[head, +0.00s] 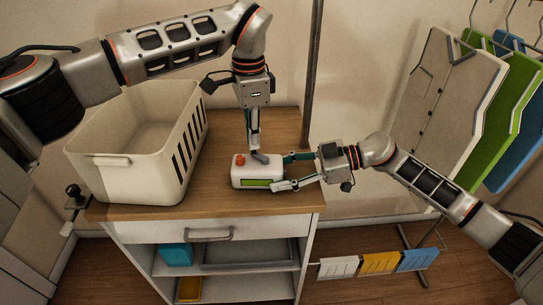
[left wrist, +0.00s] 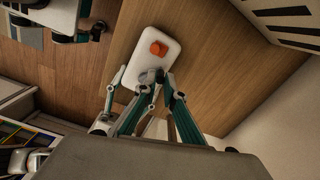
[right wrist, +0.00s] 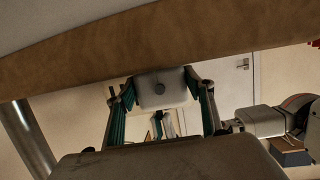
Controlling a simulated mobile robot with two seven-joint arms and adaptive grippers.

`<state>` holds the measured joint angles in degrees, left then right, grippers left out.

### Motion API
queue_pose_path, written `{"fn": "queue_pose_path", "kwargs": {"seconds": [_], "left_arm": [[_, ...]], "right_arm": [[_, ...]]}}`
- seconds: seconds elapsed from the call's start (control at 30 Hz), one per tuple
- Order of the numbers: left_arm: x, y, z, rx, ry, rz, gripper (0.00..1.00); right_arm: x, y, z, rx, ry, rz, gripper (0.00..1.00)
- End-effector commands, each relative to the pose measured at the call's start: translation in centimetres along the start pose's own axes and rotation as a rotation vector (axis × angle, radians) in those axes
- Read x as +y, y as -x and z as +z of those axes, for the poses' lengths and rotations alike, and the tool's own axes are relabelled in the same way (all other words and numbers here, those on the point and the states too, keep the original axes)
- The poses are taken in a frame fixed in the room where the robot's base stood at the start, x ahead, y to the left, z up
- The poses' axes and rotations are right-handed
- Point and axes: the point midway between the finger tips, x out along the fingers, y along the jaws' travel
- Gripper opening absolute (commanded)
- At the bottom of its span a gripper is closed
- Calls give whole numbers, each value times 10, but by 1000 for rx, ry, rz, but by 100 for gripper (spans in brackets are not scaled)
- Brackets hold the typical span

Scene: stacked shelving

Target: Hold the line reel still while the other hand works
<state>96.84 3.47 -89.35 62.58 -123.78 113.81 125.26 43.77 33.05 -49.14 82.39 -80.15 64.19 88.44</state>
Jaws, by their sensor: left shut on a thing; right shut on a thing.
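The line reel appears as a small white box (head: 246,172) with an orange knob and a green strip, flat on the wooden top of a cabinet. The left wrist view shows its top face (left wrist: 160,63) and the orange knob (left wrist: 157,48). My left gripper (head: 257,154) comes down from above, shut on a small grey part on the box's top; its fingers mostly hide that part. My right gripper (head: 286,171) reaches in from the right, its two fingers shut on opposite sides of the box. The right wrist view shows the box end (right wrist: 160,93) between those fingers.
An empty white basket (head: 116,162) stands left of the box. The cabinet has a drawer (head: 190,230) and shelves holding a blue box (head: 176,255). A dark upright pole (head: 312,75) stands behind, and boards (head: 455,100) hang at right. Bare wood lies in front of the box.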

Motion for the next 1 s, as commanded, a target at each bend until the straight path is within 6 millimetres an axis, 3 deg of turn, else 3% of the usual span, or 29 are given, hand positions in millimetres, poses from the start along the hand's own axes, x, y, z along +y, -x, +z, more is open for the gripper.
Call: {"fn": "queue_pose_path", "kwargs": {"seconds": [0.4,0.73,1.0], "left_arm": [[2,-1,2,-1,71,3,0],[11,-1,8,0,366,5,0],[12,-1,9,-1,409,4,0]], "right_arm": [[1,0,1,-1,0,2,39],[0,0,1,-1,0,2,39],[0,0,1,-1,0,1,39]]}}
